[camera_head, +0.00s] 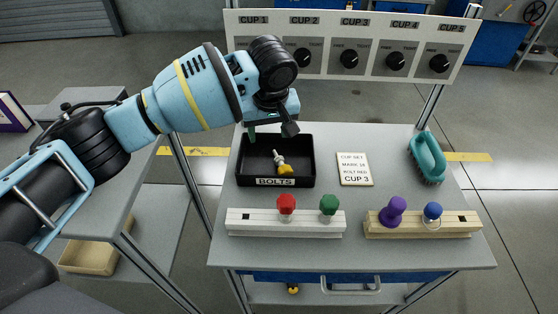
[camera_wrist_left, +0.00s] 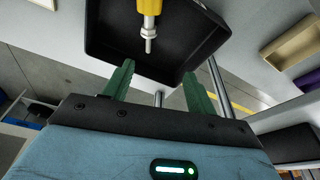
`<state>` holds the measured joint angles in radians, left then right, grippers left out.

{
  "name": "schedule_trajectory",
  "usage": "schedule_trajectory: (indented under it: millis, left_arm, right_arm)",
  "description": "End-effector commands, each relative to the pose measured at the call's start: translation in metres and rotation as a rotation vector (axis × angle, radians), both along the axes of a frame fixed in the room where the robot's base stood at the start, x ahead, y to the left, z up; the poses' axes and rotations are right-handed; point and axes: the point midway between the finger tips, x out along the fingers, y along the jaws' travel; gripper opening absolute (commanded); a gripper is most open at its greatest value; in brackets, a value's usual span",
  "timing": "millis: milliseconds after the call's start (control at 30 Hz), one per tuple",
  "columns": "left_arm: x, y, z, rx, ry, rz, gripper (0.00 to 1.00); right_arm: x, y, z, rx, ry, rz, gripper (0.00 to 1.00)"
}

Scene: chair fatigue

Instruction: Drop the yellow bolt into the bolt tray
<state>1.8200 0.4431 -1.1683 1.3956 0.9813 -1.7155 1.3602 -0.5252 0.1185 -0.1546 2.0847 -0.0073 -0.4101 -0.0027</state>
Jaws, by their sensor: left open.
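The yellow bolt (camera_head: 286,169) is inside the outline of the black bolt tray (camera_head: 308,158), close to its front wall. Its yellow head faces the front wall and its metal shank points towards the back. In the left wrist view, the bolt (camera_wrist_left: 149,12) shows beyond the fingers, over the inside of the tray (camera_wrist_left: 103,28). My left gripper (camera_head: 270,132) is over the tray's back edge, open and empty, apart from the bolt. Its green fingers (camera_wrist_left: 158,75) are spread wide in the left wrist view. My right gripper does not show.
A block with red (camera_head: 286,203) and green (camera_head: 328,204) bolts stands in front of the tray. Another block holds purple (camera_head: 393,209) and blue (camera_head: 432,211) bolts. A card (camera_head: 354,169) and a teal-handled brush (camera_head: 428,157) lie to the right. A dial panel (camera_head: 348,45) stands behind.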

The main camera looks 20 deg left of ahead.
Motion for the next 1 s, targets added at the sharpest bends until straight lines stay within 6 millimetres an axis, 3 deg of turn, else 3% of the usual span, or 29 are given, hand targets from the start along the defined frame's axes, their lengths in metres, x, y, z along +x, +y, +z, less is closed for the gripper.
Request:
schedule_trajectory:
  millis: [500,1000]
  left_arm:
    - [-0.014,-0.009,0.067,-0.001,-0.003,-0.002,0.57]
    - [-0.016,-0.01,0.075,0.0,-0.001,0.0,0.57]
  right_arm:
    - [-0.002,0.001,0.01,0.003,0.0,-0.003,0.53]
    - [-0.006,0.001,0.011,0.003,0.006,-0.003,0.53]
